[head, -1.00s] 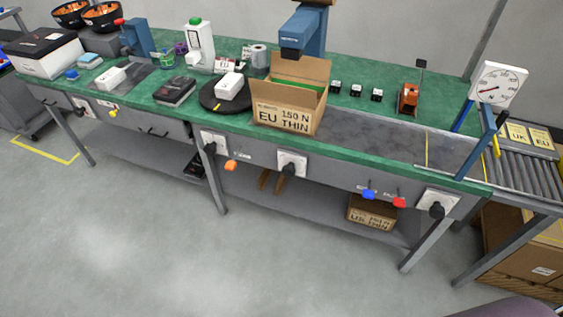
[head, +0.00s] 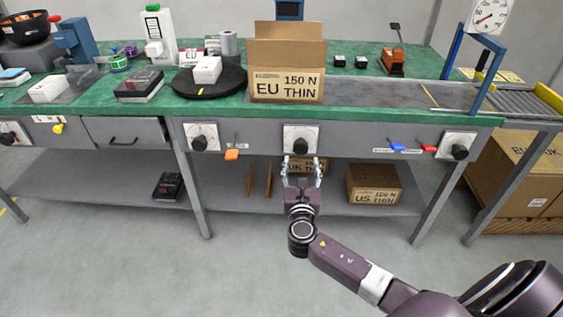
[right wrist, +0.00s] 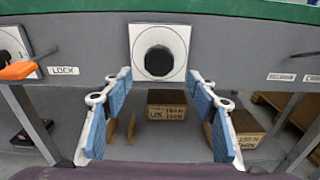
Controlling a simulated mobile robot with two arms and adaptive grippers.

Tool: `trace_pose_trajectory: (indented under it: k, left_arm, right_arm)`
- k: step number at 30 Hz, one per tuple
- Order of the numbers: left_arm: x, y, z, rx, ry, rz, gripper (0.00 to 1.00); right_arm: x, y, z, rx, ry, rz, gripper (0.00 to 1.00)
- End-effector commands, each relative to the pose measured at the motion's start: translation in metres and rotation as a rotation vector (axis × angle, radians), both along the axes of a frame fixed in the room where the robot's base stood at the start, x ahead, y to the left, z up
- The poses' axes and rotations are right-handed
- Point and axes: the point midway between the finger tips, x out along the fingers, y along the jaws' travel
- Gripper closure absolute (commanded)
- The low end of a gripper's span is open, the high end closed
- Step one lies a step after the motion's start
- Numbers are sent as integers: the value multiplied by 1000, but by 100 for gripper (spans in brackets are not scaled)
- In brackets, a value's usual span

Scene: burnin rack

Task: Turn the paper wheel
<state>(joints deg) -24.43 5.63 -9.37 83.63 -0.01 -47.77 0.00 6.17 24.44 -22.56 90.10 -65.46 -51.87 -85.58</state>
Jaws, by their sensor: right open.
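My right gripper (head: 302,168) is open and empty, pointing at the bench front just below the middle round black knob (head: 300,146) on its square white plate. In the right wrist view, this knob (right wrist: 159,61) is centred ahead of and between the spread blue-padded fingers (right wrist: 158,95). The gripper is apart from the knob. Similar knobs sit to the left (head: 200,142) and right (head: 459,150) on the bench front. No readable label tells which is the paper wheel. My left gripper is not in view.
An open EU THIN carton (head: 286,88) stands on the bench above. Cartons (head: 374,185) sit on the lower shelf.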

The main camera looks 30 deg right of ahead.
Motion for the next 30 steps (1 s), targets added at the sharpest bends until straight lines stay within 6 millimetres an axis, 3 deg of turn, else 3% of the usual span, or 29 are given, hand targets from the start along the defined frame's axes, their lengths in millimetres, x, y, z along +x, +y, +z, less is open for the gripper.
trace_pose_trajectory:
  k: [5, 18, 30]
  left_arm:
    - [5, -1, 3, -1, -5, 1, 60]
    - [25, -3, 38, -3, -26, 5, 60]
    - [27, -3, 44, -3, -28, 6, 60]
  right_arm:
    - [9, -5, 12, -48, -14, -4, 47]
    - [62, -37, 10, -41, -13, -3, 47]
    - [68, -41, 10, -40, -11, -2, 47]
